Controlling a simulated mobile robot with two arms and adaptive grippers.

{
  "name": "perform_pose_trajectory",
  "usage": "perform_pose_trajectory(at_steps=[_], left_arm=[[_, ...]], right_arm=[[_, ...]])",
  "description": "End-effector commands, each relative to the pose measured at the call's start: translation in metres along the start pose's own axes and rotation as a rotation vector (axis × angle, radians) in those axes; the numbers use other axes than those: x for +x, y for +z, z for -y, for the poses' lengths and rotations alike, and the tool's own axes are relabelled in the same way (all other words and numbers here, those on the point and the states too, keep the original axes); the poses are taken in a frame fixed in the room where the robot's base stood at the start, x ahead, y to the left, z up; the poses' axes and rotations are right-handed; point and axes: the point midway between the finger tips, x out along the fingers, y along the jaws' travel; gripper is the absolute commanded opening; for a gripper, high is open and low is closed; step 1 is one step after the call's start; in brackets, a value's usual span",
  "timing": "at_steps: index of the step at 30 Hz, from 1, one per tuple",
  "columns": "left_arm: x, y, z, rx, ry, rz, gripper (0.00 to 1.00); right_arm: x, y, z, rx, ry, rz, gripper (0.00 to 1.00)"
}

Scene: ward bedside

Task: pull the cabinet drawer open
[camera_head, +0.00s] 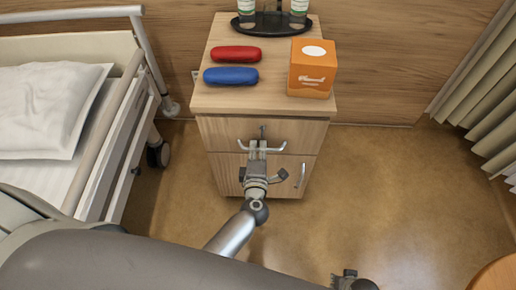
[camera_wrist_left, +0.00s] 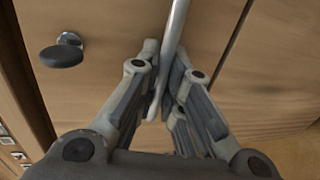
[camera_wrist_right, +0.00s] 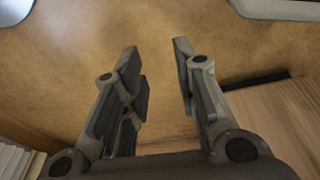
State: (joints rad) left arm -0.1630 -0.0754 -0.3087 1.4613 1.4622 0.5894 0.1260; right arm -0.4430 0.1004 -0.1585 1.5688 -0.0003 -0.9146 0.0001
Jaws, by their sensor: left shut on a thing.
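The wooden bedside cabinet (camera_head: 203,100) has a drawer (camera_head: 220,132) at the top, which looks closed, flush with the door (camera_head: 226,172) below. A metal bar handle (camera_head: 280,148) is on the drawer front. My left gripper (camera_head: 258,146) is at this handle. In the left wrist view, the handle (camera_wrist_left: 178,22) runs between the fingers of my left gripper (camera_wrist_left: 163,85), which are shut on it. My right gripper (camera_head: 355,278) is far from the cabinet, at the bottom of the head view. In the right wrist view, my right gripper (camera_wrist_right: 158,48) is open and empty above the floor.
A red case (camera_head: 236,54), a blue case (camera_head: 230,76), an orange tissue box (camera_head: 313,70) and a dark tray (camera_head: 240,25) with cups are on the cabinet top. A bed (camera_head: 60,105) stands at the left, a curtain (camera_head: 485,100) at the right. Floor (camera_head: 385,190) is clear between.

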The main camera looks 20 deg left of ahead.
Motion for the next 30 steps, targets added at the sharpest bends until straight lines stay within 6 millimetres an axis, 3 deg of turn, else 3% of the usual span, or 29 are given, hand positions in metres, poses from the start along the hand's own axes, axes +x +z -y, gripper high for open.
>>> perform_pose_trajectory(at_steps=[5,11,20,30], left_arm=[[-0.006,0.0,0.002,0.0,-0.001,0.0,0.0],[-0.034,0.0,0.008,0.001,-0.006,0.0,0.0],[-0.108,0.0,0.024,0.002,-0.007,0.0,0.0],[-0.186,0.0,0.04,0.001,-0.005,0.001,0.0]], right_arm=[[-0.001,-0.001,0.0,0.0,0.0,-0.004,0.28],[0.011,0.01,0.001,-0.003,-0.002,0.006,0.28],[0.027,0.029,0.003,-0.006,-0.004,0.022,0.28],[0.033,0.037,0.003,-0.007,-0.004,0.024,0.28]])
